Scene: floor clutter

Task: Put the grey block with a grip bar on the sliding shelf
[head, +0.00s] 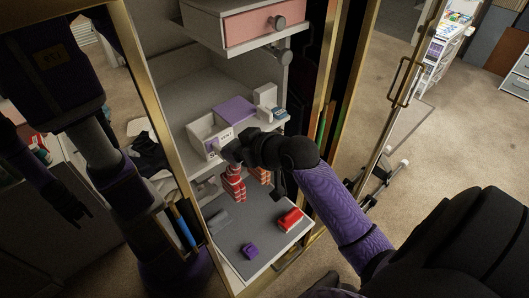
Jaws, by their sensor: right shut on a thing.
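The sliding shelf (262,252) is the low grey board pulled out at the front of the cabinet. My right gripper (232,153) reaches in from the right and is above the back of the shelf, at the front of the upper compartment. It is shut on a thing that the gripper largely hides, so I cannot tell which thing. My left gripper does not show directly; the left side looks like a mirror with my reflection.
A red block (290,220) and a purple block (250,250) lie on the sliding shelf, with bare room between them. Red-and-white items (234,186) are below my gripper. A white box (203,134) stands beside it. A pink drawer (252,25) overhangs above.

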